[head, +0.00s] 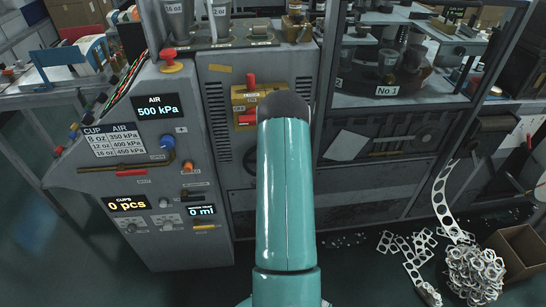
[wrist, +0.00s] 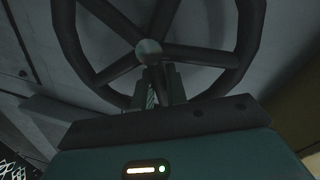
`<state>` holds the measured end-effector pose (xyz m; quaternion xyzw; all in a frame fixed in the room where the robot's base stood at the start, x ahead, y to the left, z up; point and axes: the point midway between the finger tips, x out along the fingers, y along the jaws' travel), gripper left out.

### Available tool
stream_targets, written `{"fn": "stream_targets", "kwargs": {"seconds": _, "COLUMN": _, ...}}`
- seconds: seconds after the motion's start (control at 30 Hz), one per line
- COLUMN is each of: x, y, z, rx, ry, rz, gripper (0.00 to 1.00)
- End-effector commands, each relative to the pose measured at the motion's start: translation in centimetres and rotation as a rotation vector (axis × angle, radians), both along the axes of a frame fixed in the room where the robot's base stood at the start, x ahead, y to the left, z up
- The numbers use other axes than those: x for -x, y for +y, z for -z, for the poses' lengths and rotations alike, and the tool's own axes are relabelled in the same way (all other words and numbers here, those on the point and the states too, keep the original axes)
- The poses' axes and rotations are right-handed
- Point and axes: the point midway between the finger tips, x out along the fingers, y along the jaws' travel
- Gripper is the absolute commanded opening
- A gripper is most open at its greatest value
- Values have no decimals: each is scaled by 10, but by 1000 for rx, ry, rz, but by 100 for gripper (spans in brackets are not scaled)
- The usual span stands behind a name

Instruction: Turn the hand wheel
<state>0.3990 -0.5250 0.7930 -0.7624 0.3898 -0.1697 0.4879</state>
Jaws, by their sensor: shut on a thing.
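The hand wheel (wrist: 149,52) is dark, with a round rim, several spokes and a grey hub, and fills the upper part of the wrist view. My gripper (wrist: 162,85) reaches up to it from below. Its two fingers are shut on the wheel's lower spoke, just under the hub. The lower rim passes close to the fingers, and whether they touch it I cannot tell. In the head view my teal arm covers the gripper and most of the wheel's place on the machine's front.
The grey machine (head: 215,85) stands ahead, its control panel (head: 150,130) at left showing AIR 500 kPa, 0 pcs and 0 ml. A glazed turntable section (head: 388,85) is at right. Scrap strips (head: 475,272) and a cardboard box (head: 522,245) lie on the floor at lower right.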

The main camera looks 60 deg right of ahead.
Motion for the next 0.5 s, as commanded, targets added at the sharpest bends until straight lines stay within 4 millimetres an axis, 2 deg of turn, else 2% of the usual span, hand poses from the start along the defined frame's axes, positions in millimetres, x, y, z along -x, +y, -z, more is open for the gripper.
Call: {"fn": "stream_targets", "kwargs": {"seconds": 0.5, "x": 2, "y": -1, "z": 7, "rx": -116, "ry": -130, "rz": 0, "gripper": 0}}
